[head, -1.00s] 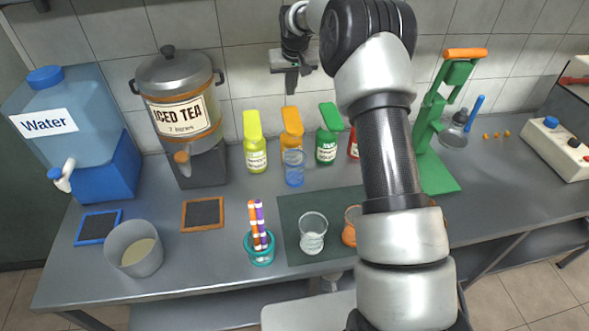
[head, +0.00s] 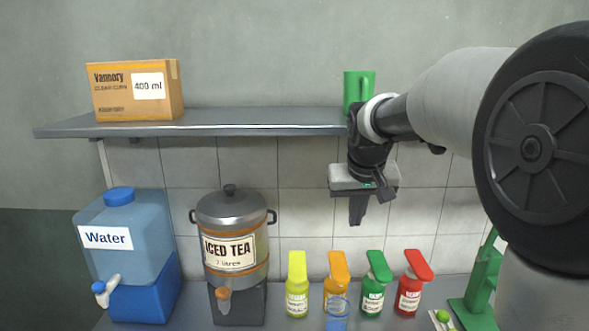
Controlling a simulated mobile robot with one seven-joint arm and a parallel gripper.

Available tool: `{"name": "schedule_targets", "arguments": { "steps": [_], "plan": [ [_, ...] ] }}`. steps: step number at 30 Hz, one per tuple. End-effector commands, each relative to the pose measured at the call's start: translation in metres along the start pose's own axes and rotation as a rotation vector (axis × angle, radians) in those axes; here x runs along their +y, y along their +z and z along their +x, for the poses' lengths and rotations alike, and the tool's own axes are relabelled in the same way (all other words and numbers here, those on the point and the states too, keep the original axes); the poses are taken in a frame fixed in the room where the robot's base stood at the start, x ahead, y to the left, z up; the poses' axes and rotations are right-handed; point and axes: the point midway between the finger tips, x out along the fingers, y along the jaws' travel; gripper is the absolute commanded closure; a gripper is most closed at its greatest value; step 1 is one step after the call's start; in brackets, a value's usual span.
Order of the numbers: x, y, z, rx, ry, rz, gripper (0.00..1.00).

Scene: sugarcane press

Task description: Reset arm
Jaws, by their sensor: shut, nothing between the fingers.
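My gripper (head: 357,212) hangs in the air in front of the tiled wall, pointing down. It is below the right end of the shelf and above the coloured bottles. Its fingers are together and hold nothing. My arm comes in from the right and hides the right side of the scene.
A wall shelf (head: 230,123) carries a cardboard box (head: 135,92) and a green mug (head: 357,88) close to my wrist. Below stand a water dispenser (head: 128,255), an iced tea urn (head: 232,250), yellow (head: 297,285), orange (head: 337,283), green (head: 374,285) and red bottles (head: 411,285).

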Motion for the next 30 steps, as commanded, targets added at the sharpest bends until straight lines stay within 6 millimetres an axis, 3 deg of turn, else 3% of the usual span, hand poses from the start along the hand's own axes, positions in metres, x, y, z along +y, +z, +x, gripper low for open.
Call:
{"name": "schedule_targets", "arguments": {
  "steps": [1,6,10,15,18,21,30],
  "plan": [
    [0.001,0.021,-0.023,0.01,0.003,0.001,1.0],
    [0.003,0.097,-0.074,0.026,0.003,0.013,1.0],
    [0.002,0.16,-0.097,0.037,-0.006,0.026,1.0],
    [-0.001,0.229,-0.105,0.048,-0.025,0.042,1.0],
    [-0.002,0.254,-0.104,0.052,-0.034,0.046,1.0],
    [-0.003,0.266,-0.103,0.054,-0.039,0.048,1.0],
    [-0.004,0.27,-0.102,0.052,-0.041,0.049,1.0]
  ]
}}
